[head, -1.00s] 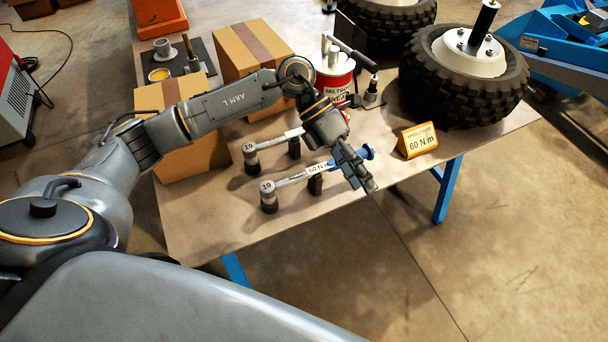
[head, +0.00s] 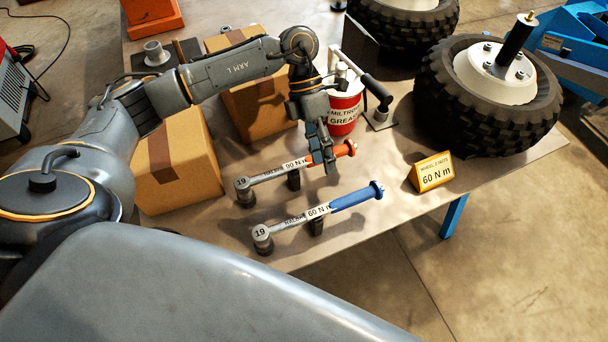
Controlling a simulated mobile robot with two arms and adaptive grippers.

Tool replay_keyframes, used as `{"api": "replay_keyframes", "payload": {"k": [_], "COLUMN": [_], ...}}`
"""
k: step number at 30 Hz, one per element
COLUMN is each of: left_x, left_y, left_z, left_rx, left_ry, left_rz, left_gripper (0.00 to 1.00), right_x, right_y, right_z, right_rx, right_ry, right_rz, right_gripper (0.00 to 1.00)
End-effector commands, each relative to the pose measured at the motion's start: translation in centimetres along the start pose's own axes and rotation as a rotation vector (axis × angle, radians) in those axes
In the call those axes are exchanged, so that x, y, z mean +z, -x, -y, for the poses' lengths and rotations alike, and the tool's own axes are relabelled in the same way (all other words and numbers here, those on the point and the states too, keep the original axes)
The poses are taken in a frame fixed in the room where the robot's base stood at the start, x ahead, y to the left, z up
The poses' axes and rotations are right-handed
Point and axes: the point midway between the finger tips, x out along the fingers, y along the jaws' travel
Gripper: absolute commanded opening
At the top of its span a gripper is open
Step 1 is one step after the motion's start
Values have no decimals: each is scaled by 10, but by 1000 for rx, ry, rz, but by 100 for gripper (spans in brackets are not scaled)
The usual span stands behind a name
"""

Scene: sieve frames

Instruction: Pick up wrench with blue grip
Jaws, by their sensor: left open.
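The wrench with the blue grip (head: 352,200) rests on dark stands near the table's front edge. It is marked 60 N m, and its socket end points left. Behind it, a similar wrench with an orange-red grip (head: 342,150), marked 90 N m, lies roughly parallel. My left gripper (head: 327,162) is open, with its fingers pointing down at the orange-red grip and partly covering it. I cannot tell whether they touch it. The blue grip is in front of the gripper, clear of the fingers. My right gripper is not in view.
A yellow sign (head: 431,172) reading 60 N m stands right of the wrenches. A grease can (head: 344,112) is just behind the gripper, and cardboard boxes (head: 180,165) stand at left. The table's front strip is bare.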

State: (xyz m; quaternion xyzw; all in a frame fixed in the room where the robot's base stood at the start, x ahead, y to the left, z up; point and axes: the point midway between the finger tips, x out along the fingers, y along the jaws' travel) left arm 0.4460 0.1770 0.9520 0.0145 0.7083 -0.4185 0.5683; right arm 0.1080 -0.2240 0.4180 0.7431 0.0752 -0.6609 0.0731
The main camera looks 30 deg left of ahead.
Motion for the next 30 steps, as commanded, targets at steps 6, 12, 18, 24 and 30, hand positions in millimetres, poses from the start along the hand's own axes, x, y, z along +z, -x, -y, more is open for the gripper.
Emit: {"api": "replay_keyframes", "payload": {"k": [6,12,18,24,30], "left_x": [-1,0,1,3,4], "left_y": [-44,-65,-82,-112,-119], "left_z": [3,2,5,4,2], "left_rx": [-5,-2,-5,-4,0], "left_ry": [-1,-1,0,0,-1], "left_rz": [-3,0,-2,-1,1], "left_gripper": [53,53,53,53,53], "right_x": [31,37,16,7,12], "right_y": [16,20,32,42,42], "right_z": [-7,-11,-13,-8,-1], "right_rx": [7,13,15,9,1], "right_ry": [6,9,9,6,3], "right_rz": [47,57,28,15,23], "right_gripper": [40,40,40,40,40]}}
